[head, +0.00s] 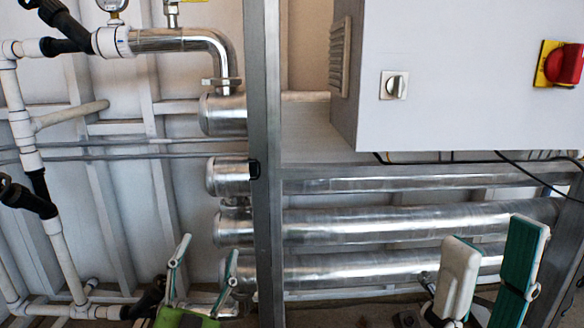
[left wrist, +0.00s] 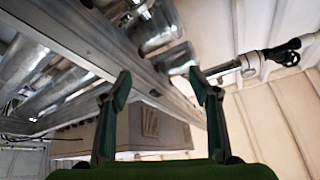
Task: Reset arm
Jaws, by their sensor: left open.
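My left gripper (head: 208,250) stands at the lower left of the head view, its fingers pointing up and spread apart. Nothing is between them. Its green body shows at the bottom edge. In the left wrist view the same gripper (left wrist: 158,90) has two dark green fingers apart, with nothing held. My right gripper (head: 494,238) is at the lower right of the head view. Its white and teal fingers point up with a gap between them, and no object is seen in it. Most of both arms is out of view.
Shiny metal reactor tubes (head: 400,222) run across behind the grippers. A metal frame post (head: 266,120) stands between the grippers. A grey control box (head: 450,95) with a red switch (head: 566,64) is above right. White pipes with black valve handles (head: 27,198) are at left.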

